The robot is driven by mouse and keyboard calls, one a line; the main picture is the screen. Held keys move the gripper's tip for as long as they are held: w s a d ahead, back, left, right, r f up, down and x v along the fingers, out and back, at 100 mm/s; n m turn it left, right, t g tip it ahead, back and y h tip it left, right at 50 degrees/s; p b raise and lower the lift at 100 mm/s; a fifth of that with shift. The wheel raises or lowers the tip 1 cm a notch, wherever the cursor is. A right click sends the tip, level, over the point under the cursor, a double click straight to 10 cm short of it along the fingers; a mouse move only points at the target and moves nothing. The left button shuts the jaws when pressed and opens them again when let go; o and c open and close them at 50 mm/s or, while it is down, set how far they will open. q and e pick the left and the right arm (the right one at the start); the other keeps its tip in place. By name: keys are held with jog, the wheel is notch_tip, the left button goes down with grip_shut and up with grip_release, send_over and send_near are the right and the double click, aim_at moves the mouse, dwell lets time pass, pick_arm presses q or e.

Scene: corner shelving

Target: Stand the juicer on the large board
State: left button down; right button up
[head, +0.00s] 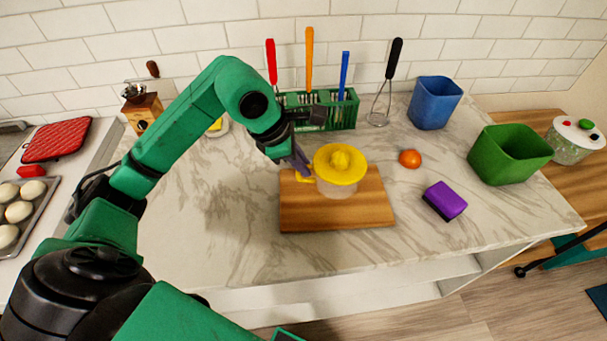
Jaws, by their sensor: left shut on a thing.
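The juicer (340,165) has a yellow top with a ridged cone and a pale clear bowl under it. It is upright over the right half of the large wooden board (300,215). The board lies flat on the marble counter. My left gripper (303,172) reaches in from the left and is shut on the juicer's yellow handle at its left side. The juicer's base looks at or very near the board's surface; I cannot tell whether it touches. My right gripper is not in view.
A green rack (335,112) with upright utensils stands behind the board. A tomato (410,159), a purple block (445,200), a blue bin (434,102) and a green bin (508,154) are to the right. Counter left of the board is clear.

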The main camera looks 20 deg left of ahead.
aim_at(303, 180)
pick_arm(q)
jog(key=f, duration=0.4)
jog(key=shift+s+a, duration=0.15)
jog(key=shift+s, duration=0.05)
jog(key=shift+w, duration=0.1)
jog(key=shift+f, duration=0.15)
jog(key=shift+f, duration=0.15)
jog(key=c, duration=0.9)
grip_release()
